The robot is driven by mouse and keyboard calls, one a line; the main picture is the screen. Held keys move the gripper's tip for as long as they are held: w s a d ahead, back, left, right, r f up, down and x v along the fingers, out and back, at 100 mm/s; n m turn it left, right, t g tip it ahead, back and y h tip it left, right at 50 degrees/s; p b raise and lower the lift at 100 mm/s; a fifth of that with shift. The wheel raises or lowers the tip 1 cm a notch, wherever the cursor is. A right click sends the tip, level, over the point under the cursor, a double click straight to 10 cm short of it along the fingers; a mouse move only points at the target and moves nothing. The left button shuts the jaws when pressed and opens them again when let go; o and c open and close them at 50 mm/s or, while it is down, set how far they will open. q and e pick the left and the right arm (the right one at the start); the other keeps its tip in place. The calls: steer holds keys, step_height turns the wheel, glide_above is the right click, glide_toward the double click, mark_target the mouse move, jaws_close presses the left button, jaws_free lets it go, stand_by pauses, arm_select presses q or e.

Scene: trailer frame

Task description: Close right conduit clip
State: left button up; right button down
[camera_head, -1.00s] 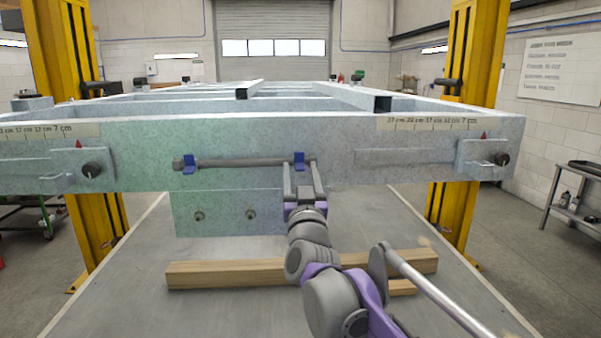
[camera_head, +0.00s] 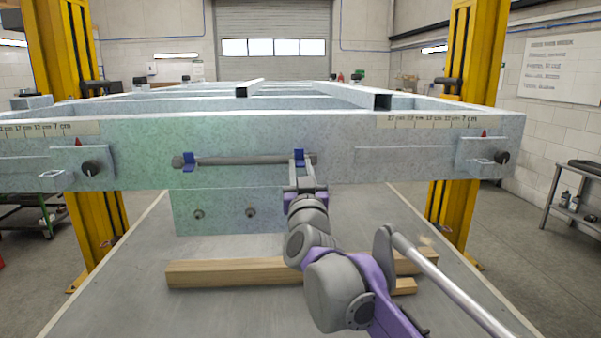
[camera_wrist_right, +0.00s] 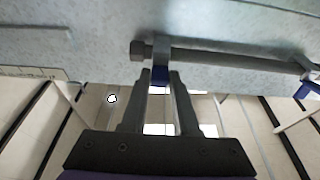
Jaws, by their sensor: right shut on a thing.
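The right conduit clip (camera_head: 298,156) is a small blue clip on the right part of a grey conduit (camera_head: 245,160), which runs level along the front face of the trailer frame (camera_head: 400,150). My right gripper (camera_head: 304,160) reaches up from below, its two fingers at the clip. In the right wrist view, the gripper (camera_wrist_right: 160,76) has its fingertips on either side of the blue clip (camera_wrist_right: 160,80), shut on it. The conduit passes just beyond the fingertips there. The left clip (camera_head: 189,162) is also blue and sits near the conduit's left end. My left gripper is not in view.
A plate with two bolts (camera_head: 225,212) hangs below the conduit. Wooden beams (camera_head: 225,273) lie on the grey surface underneath, partly behind my right arm. Yellow posts (camera_head: 465,120) stand at both sides. Knobs (camera_head: 501,158) stick out near both frame ends.

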steer(key=g+b, duration=0.2)
steer(key=g, duration=0.1)
steer(key=shift+r+b, duration=0.35)
steer(key=shift+r+g+b, duration=0.3)
steer(key=shift+r+g, duration=0.15)
steer(key=shift+g, duration=0.25)
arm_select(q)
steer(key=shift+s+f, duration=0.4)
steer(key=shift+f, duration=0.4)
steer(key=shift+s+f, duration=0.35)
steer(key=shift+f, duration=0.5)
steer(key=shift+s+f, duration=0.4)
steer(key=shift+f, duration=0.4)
arm_select(e)
steer(key=shift+r+g, duration=0.35)
steer(key=shift+g, duration=0.25)
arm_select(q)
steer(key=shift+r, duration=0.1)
